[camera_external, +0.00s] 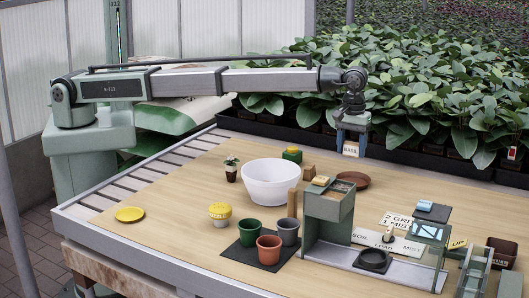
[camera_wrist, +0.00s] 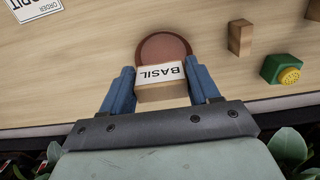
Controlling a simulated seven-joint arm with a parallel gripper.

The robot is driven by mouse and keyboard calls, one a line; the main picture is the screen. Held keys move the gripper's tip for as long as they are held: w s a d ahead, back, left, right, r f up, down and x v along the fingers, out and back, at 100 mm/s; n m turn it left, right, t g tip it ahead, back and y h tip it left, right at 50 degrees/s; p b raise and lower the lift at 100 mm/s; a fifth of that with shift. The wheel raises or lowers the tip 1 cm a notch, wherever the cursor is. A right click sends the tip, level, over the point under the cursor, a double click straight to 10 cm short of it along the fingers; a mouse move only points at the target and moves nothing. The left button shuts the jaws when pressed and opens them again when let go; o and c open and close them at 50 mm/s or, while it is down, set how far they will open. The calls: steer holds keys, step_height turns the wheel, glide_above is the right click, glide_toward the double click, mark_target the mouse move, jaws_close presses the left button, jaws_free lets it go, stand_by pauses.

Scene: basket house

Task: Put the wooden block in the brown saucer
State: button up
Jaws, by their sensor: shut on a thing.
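My gripper (camera_external: 351,140) is shut on a light wooden block with a white BASIL label (camera_external: 350,150). In the wrist view, the labelled block (camera_wrist: 162,92) sits between my two blue fingers (camera_wrist: 160,78). It is held in the air above the table's far side. The brown saucer (camera_external: 353,180) lies on the table just below and in front of it in the external view. In the wrist view the saucer (camera_wrist: 163,44) shows beyond the block, which may hide part of its rim. A plain wooden block (camera_external: 309,171) stands left of the saucer; it also shows in the wrist view (camera_wrist: 240,38).
A green block with a yellow top (camera_external: 292,154) and a white bowl (camera_external: 270,183) stand left of the saucer. A grey-green stand (camera_external: 329,205) is in front of it. A black planter edge (camera_external: 430,161) with leafy plants runs behind the table.

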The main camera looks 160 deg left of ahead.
mark_target(352, 143)
steer(key=shift+f, duration=4)
steer(key=shift+f, duration=0.35)
steer(key=o, duration=1)
step_height(352, 143, up, 13)
steer(key=shift+f, duration=0.1)
